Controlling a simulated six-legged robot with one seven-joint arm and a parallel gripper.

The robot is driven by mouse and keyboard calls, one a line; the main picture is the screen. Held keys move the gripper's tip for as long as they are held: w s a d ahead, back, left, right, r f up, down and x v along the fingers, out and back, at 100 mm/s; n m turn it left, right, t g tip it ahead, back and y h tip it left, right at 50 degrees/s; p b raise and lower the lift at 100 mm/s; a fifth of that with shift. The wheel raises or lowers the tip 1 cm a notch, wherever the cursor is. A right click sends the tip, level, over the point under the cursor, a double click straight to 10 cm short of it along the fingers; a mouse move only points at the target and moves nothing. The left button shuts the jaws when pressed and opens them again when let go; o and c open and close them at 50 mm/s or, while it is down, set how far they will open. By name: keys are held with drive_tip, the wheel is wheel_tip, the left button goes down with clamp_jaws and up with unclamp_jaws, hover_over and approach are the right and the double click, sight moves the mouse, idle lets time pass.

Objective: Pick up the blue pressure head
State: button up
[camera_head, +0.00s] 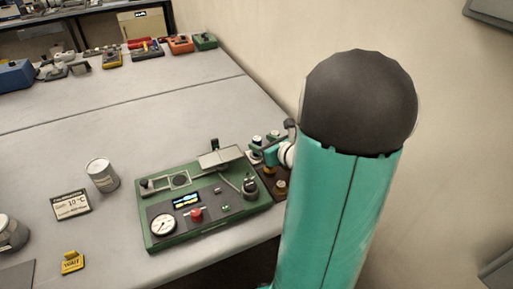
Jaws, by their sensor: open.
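I cannot make out a blue pressure head for certain in the head view. A green instrument box (222,225) stands near the table's front edge, with a round gauge, a small blue display, a red knob and a raised metal plate. My gripper (263,153) shows small at the box's right end, beside some small dark and metal parts (280,187). It is open, and I see nothing held in it. My own teal arm, with its black rounded top, hides the area to the right of it.
A grey can (102,174), a small sign (71,204) and a yellow tag (72,262) stand left of the box. Another can (11,233) is at the left edge. A blue box (15,76) and several devices line the back. The table's middle is clear. A wall bounds the right.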

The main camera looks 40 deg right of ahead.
sight(258, 139)
drive_tip(key=shift+x, duration=1.95)
drive_tip(key=shift+w+d+r, duration=0.1)
drive_tip(key=shift+r, duration=0.05)
clamp_jaws()
